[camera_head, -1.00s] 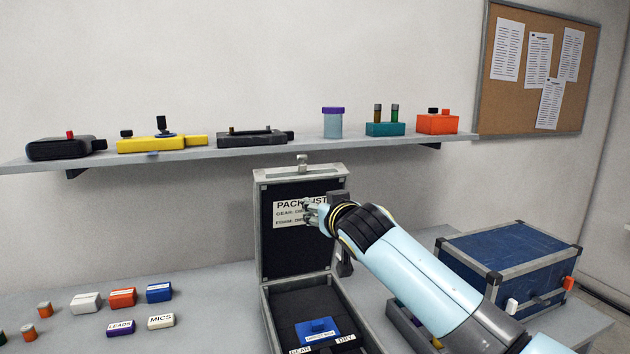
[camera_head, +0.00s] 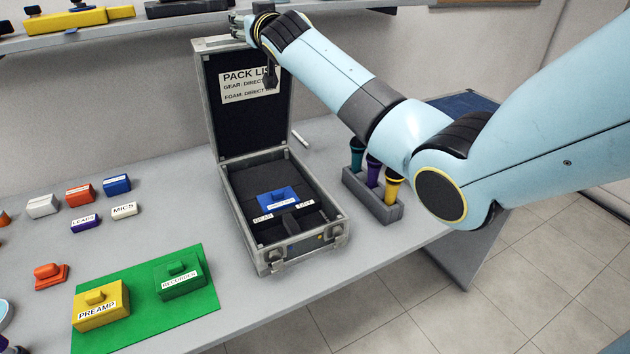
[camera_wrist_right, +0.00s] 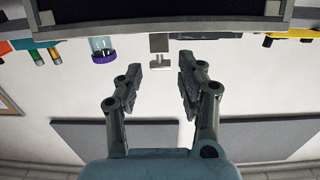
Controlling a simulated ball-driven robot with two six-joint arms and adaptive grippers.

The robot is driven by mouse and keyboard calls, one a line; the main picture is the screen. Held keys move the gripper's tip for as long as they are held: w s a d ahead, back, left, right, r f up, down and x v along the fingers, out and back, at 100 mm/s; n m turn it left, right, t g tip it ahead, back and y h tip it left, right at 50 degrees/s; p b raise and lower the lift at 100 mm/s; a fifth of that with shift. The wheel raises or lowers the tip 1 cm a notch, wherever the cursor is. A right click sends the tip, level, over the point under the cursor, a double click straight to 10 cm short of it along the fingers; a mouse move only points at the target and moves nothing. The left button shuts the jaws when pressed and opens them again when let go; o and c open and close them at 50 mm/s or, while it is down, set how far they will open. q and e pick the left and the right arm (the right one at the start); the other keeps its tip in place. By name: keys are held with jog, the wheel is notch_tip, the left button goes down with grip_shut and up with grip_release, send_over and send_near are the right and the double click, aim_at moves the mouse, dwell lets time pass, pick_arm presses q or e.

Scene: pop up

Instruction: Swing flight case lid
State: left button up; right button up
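The flight case (camera_head: 262,244) stands on the table with its lid (camera_head: 212,110) open and upright behind the base. A pack list label is on the lid's black lining. A blue block (camera_head: 278,198) sits in the case's dark insert. My right gripper (camera_head: 240,22) is at the lid's top edge and hides part of it; my arm covers the lid's upper right corner. My left gripper is not in view.
A grey holder (camera_head: 362,194) with several microphones stands right of the case. A green mat (camera_head: 140,328) with yellow and green blocks lies front left. Small coloured blocks lie left of the case. A wall shelf (camera_head: 165,22) runs behind the lid.

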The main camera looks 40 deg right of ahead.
jog(key=shift+b+x, duration=0.3)
jog(key=shift+x, duration=0.45)
jog(key=shift+w+f, duration=0.1)
jog(key=shift+w, duration=0.2)
jog(key=shift+c, duration=0.4)
jog(key=c, duration=0.7)
jog(key=shift+s+a+f, duration=0.45)
jog(key=shift+s+f, duration=0.2)
jog(key=shift+s, duration=1.2)
jog(key=shift+s+a+f, duration=0.45)
jog(key=shift+s+f, duration=0.2)
jog(key=shift+s, duration=1.15)
jog(key=shift+s+a+f, duration=0.45)
jog(key=shift+s+f, duration=0.2)
jog(key=shift+s, duration=1.2)
